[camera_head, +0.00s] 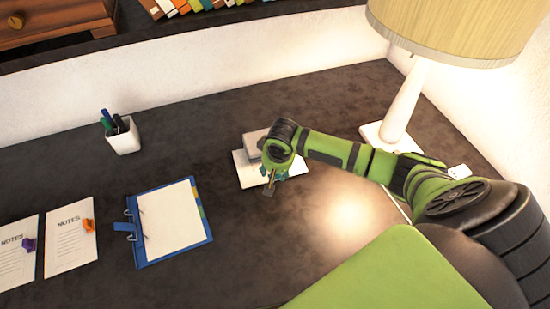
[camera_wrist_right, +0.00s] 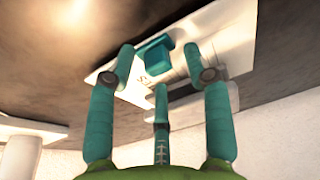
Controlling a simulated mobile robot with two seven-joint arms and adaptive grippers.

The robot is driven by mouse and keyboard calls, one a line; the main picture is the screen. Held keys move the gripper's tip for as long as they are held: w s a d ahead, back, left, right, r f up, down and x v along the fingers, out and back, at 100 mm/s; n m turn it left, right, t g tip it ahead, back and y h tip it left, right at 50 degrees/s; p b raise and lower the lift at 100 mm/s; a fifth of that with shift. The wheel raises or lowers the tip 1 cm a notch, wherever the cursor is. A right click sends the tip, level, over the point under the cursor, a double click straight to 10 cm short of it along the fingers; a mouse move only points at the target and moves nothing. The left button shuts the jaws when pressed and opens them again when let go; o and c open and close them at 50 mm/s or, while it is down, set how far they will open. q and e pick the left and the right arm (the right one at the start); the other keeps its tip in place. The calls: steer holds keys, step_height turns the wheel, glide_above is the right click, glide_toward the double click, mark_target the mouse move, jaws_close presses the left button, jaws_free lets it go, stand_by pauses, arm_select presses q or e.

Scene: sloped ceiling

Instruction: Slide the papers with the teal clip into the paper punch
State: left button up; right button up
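The white papers (camera_head: 243,172) lie on the dark desk under and beside my right gripper (camera_head: 270,185). Their teal clip (camera_wrist_right: 153,56) shows in the right wrist view, on the printed sheet (camera_wrist_right: 118,80). My right gripper also shows there (camera_wrist_right: 158,62), its teal fingers spread apart around the clip with gaps at the sides. The grey paper punch (camera_head: 254,140) is at the far end of the papers, partly hidden by my right wrist. I cannot tell whether the papers' edge is inside it. My left gripper is out of view.
A blue clipboard (camera_head: 208,232) with paper lies left of the punch. Notes with an orange clip (camera_head: 88,225) and notes with a purple clip (camera_head: 29,244) lie further left. A pen cup (camera_head: 123,140) stands behind. A lamp (camera_head: 403,105) stands at right.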

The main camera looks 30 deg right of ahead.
steer(key=v, duration=1.2)
stand_by(0.4)
